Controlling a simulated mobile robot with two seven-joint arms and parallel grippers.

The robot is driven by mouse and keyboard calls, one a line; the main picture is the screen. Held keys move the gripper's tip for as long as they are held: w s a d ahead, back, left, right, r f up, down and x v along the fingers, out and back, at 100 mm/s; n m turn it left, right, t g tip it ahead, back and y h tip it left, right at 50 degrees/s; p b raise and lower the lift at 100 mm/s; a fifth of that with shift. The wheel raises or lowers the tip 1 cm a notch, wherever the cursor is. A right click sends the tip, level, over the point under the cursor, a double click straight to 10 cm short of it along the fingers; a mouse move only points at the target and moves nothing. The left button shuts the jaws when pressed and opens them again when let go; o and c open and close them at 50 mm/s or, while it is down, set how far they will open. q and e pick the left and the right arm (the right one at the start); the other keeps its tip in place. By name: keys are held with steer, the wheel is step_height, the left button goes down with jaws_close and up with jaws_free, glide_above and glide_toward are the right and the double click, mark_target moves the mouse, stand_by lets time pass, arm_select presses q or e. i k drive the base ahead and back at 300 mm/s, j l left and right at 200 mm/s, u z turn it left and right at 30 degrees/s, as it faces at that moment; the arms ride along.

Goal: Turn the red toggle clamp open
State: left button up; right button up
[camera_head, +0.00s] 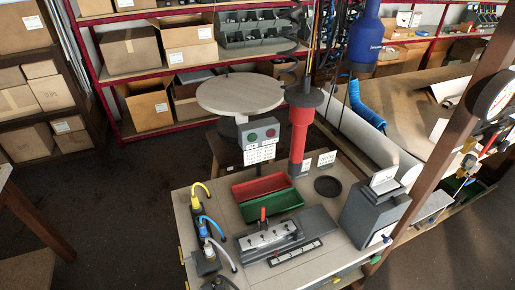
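The red toggle clamp (263,215) shows as a small red handle standing roughly upright on a grey metal fixture (305,221). The fixture lies on the front part of a light-topped workbench (228,211). The handle is small in the picture, and I cannot tell whether the clamp is locked or open. Neither of my grippers is in view.
A red tray (258,186) and a green tray (272,205) lie behind the fixture. A red tool (299,125) hangs above the bench. Bottles with yellow and blue hoses (205,228) stand left. A dark grey device (372,212) stands right.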

mark_target(263, 220)
steer(key=i+l, duration=0.15)
steer(key=i+l+u, duration=0.2)
steer(key=i+j+u, duration=0.3)
steer(key=i+j, duration=0.25)
steer(key=i, duration=0.1)
